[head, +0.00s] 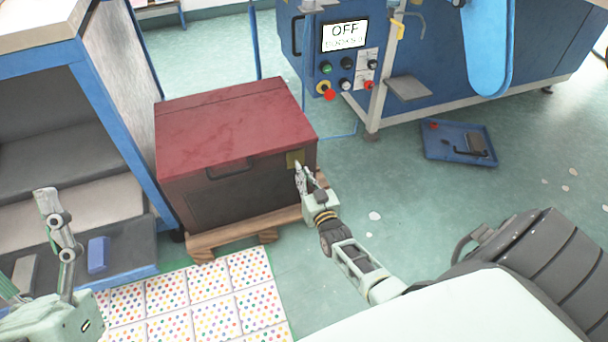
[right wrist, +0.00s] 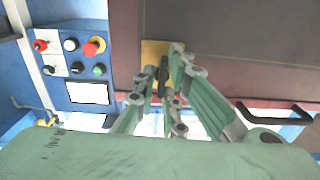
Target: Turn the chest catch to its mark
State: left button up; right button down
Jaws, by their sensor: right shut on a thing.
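The chest (head: 235,142) has a red lid and a dark brown front, and its lid looks closed. The catch has a brass-yellow plate (head: 293,158) near the right end of the front. In the right wrist view, the plate (right wrist: 150,50) lies behind my fingertips and the dark catch lever (right wrist: 163,76) stands between them. My right gripper (head: 301,178) is at the plate, shut on the catch; it also shows in the right wrist view (right wrist: 166,80). The mark cannot be made out. My left gripper (head: 30,245) is open and empty, away from the chest at lower left.
The chest stands on a wooden pallet (head: 225,236). A blue shelf unit (head: 150,150) is close on its left. A blue machine (head: 440,55) with a display reading OFF stands behind right. A blue tray (head: 445,150) lies on the floor. A dotted mat (head: 200,300) lies in front.

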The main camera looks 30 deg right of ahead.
pick_arm(q)
jog(key=shift+w+d+f+g, duration=0.1)
jog(key=shift+w+f+g, duration=0.2)
jog(key=shift+w, duration=0.05)
pick_arm(e)
jog(key=shift+f+n, duration=0.1)
jog(key=shift+n, duration=0.2)
jog(key=c, duration=1.8)
grip_release()
jog(key=shift+s, duration=0.15)
jog(key=v, duration=1.1)
jog(key=shift+s+a, duration=0.2)
jog(key=shift+s, duration=0.2)
